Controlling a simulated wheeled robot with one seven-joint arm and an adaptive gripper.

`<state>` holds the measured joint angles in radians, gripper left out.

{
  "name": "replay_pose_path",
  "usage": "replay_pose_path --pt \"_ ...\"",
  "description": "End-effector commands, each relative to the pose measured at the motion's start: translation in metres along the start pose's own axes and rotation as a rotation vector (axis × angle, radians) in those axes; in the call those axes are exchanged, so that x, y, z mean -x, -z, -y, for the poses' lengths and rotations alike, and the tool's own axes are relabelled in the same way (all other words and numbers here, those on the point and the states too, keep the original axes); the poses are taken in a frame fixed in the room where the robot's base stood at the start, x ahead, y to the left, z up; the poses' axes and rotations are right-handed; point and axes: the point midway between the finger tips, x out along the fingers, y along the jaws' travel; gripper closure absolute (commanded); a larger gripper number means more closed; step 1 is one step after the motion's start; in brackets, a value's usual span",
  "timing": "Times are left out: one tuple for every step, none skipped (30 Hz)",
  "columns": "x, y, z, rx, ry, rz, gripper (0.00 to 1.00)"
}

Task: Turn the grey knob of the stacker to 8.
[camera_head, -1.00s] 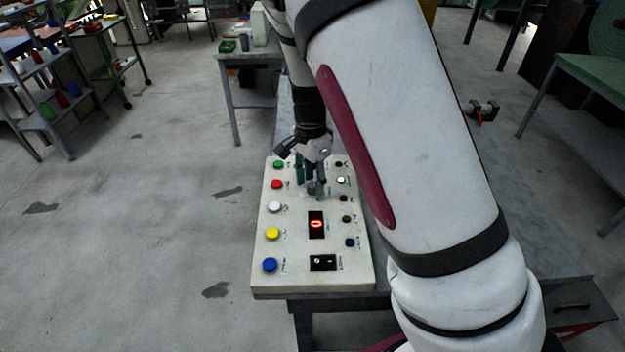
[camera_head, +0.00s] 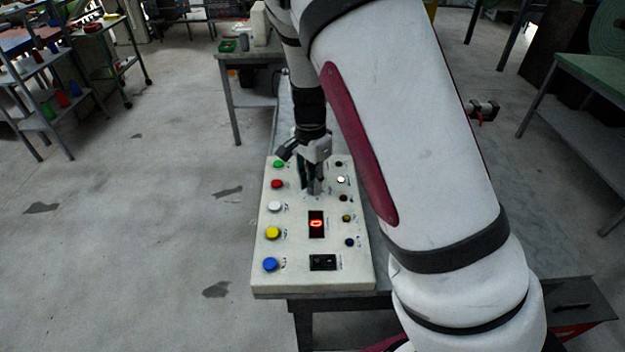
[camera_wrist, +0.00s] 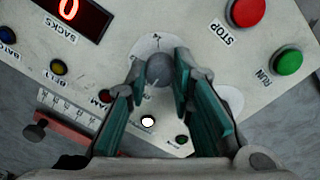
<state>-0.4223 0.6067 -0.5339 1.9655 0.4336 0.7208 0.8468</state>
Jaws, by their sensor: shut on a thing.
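The stacker's pale control panel (camera_head: 295,283) lies on a table in the head view. Its grey knob (camera_wrist: 160,69) shows in the wrist view, on a white dial plate whose marks are mostly hidden or too small to read. My gripper (camera_wrist: 160,75) points down over the panel's far part, its green-padded fingers on either side of the knob and shut on it. In the head view my gripper (camera_head: 314,190) hides the knob. The red display (camera_head: 316,224), labelled SACKS in the wrist view, reads 0.
Green, red, white, yellow and blue buttons (camera_head: 270,265) run down the panel's left side. Small lamps line its right side, the white one (camera_head: 341,180) lit. A black switch (camera_head: 323,262) sits near the front. My arm covers the space right of the panel.

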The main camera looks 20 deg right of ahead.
Motion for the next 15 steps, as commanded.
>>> replay_pose_path --pt "0.0006 0.0003 0.0004 0.025 0.002 -0.001 1.0" --pt "0.0006 0.0004 0.0004 0.042 0.002 -0.002 1.0" --pt "0.0006 0.0004 0.0003 0.071 0.002 -0.003 1.0" --pt "0.0007 0.0005 0.0003 0.093 0.002 -0.003 1.0" --pt "0.0007 0.0004 0.0003 0.117 0.002 -0.004 1.0" --pt "0.0007 0.0001 0.0003 0.15 0.002 -0.005 1.0" --pt "0.0007 0.0004 0.0002 0.177 0.002 -0.006 1.0" --pt "0.0008 0.0005 0.0002 0.203 0.002 -0.007 1.0" --pt "0.0009 0.0001 0.0004 0.241 0.002 -0.008 1.0" --pt "0.001 0.0003 0.0005 0.27 0.003 -0.01 1.0" --pt "0.001 0.0005 0.0005 0.298 0.003 -0.011 1.0" --pt "0.0011 0.0003 0.0006 0.336 0.003 -0.013 1.0" --pt "0.0011 0.0003 0.0006 0.365 0.003 -0.014 1.0" --pt "0.0011 0.0001 0.0007 0.394 0.004 -0.015 1.0" --pt "0.0011 0.0003 0.0005 0.432 0.003 -0.016 1.0"
